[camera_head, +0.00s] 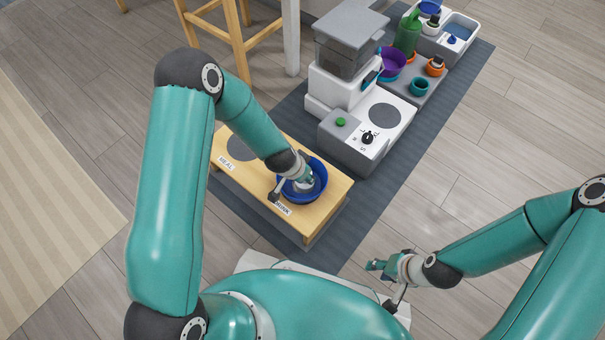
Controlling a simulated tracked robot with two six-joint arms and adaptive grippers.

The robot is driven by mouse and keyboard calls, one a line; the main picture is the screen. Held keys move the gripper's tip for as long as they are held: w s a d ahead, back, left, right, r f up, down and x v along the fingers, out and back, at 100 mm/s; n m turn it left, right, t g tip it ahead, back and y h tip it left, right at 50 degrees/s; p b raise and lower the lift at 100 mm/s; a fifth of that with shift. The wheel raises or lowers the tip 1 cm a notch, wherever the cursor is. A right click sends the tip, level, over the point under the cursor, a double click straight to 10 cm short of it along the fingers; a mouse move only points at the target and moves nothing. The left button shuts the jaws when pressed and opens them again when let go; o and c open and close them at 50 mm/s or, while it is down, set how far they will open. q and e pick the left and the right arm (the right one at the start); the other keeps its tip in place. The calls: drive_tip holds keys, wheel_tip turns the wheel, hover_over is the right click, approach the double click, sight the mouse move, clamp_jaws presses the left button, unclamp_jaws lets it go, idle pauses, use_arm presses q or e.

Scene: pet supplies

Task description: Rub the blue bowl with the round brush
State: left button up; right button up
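The blue bowl (319,184) sits in the right-hand opening of a low wooden stand, beside a label that seems to read "DRINK". My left gripper (303,184) points down into the bowl, and its fingertips are mostly hidden by the wrist and the bowl's rim. I cannot tell whether it holds anything or touches the bowl. I cannot make out the round brush for certain; it may be hidden at my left gripper. My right gripper (378,267) hangs over the floor near my base, apart from the stand; its fingers look parted and empty.
The wooden stand (325,207) has a grey disc (240,148) at its left. Behind it are a white-grey machine with a dial (366,137), a grey-lidded container (350,37), a purple bowl (391,62), small pots and a basin (459,28). Floor at right is clear.

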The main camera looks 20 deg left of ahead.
use_arm(q)
drive_tip(key=shift+w+a, duration=0.2)
drive_tip(key=shift+a, duration=0.7)
drive_tip(key=r+p, duration=0.1)
drive_tip(key=a+r+p, duration=0.1)
drive_tip(key=r+p, duration=0.1)
drive_tip(key=shift+r, duration=0.25)
wheel_tip(320, 180, up, 4)
drive_tip(key=p, duration=0.5)
drive_tip(key=shift+w+d+r, duration=0.15)
drive_tip(key=shift+r, duration=0.1)
